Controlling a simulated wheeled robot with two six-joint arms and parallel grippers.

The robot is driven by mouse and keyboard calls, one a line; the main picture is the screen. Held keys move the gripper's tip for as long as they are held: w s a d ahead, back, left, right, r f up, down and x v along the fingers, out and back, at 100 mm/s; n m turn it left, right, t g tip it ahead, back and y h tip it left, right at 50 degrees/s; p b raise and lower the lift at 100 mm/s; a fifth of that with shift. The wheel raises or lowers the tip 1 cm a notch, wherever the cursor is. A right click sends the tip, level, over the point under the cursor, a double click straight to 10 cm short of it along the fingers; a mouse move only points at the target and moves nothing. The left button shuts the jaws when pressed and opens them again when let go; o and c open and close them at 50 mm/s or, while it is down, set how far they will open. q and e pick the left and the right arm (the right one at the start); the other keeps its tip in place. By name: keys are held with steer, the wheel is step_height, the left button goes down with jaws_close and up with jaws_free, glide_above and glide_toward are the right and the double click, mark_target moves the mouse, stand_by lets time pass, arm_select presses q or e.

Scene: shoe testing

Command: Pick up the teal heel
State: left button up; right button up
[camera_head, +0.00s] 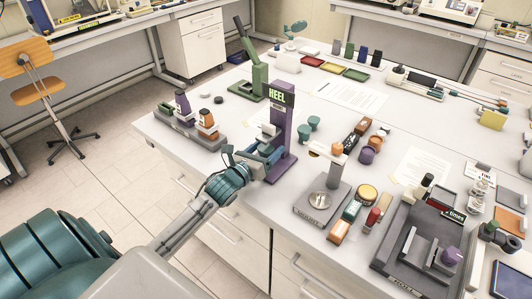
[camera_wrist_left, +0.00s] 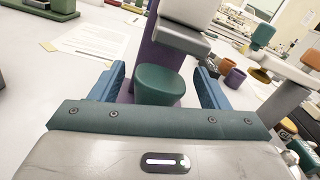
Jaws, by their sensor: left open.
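In the left wrist view, a teal heel (camera_wrist_left: 158,86) with a flat rounded top stands between the blue fingers of my left gripper (camera_wrist_left: 160,78). The fingers are open, one on each side, with a visible gap. The heel is in front of the purple test stand (camera_wrist_left: 148,55), under its grey press head (camera_wrist_left: 180,40). In the head view, my left gripper (camera_head: 262,153) is at the front of the purple stand marked HEEL (camera_head: 283,140); the heel between the fingers cannot be made out there. My right gripper is not seen.
A grey-based tester (camera_head: 325,203) and small coloured parts (camera_head: 370,150) crowd the right. The white table (camera_head: 220,100) has some bare room behind the tray.

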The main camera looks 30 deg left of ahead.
arm_select(q)
steer(key=shift+c, duration=0.2)
steer(key=c, duration=1)
steer(key=shift+c, duration=0.2)
steer(key=shift+w+r, duration=0.1)
steer(key=shift+r, duration=0.1)
